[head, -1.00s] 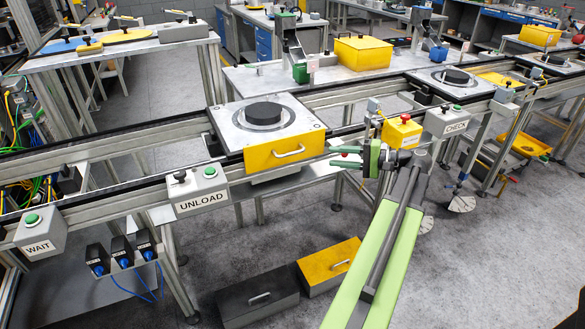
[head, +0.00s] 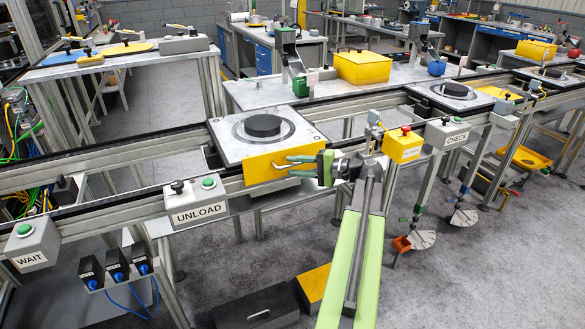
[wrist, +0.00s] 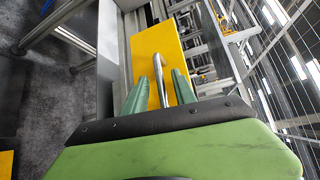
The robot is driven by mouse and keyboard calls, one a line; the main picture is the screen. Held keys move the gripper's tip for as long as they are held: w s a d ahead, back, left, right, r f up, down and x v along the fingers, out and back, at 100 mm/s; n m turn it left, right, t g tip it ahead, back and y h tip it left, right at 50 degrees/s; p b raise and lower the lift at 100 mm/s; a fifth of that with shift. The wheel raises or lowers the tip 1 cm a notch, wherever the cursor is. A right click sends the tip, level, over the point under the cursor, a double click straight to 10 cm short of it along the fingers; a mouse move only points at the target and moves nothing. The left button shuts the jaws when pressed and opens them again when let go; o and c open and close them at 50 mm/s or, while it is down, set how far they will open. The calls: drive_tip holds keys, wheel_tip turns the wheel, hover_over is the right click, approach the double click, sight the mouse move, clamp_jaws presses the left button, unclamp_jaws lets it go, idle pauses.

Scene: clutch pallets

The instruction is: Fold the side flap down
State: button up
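The side flap is a yellow panel (head: 262,168) on the front side of a grey pallet (head: 229,137) on the conveyor. It stands roughly upright below the pallet's top plate. A metal bar handle is on the flap's face. My gripper (head: 300,165) is at the flap's right part, over the handle. In the wrist view the flap (wrist: 158,45) is straight ahead, and the bar handle (wrist: 159,82) runs between the two green fingers (wrist: 160,92). The fingers are apart, with gaps to the bar; I see no clear contact.
A black round disc (head: 263,125) sits on the pallet. An UNLOAD button box (head: 196,203) is to the left, and a yellow box (head: 403,145) and CHECK box (head: 446,133) to the right. Dark (head: 257,306) and yellow (head: 314,286) cases stand on the floor below.

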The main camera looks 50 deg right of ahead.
drive_tip(key=shift+x, duration=0.8)
clamp_jaws()
idle(0.8)
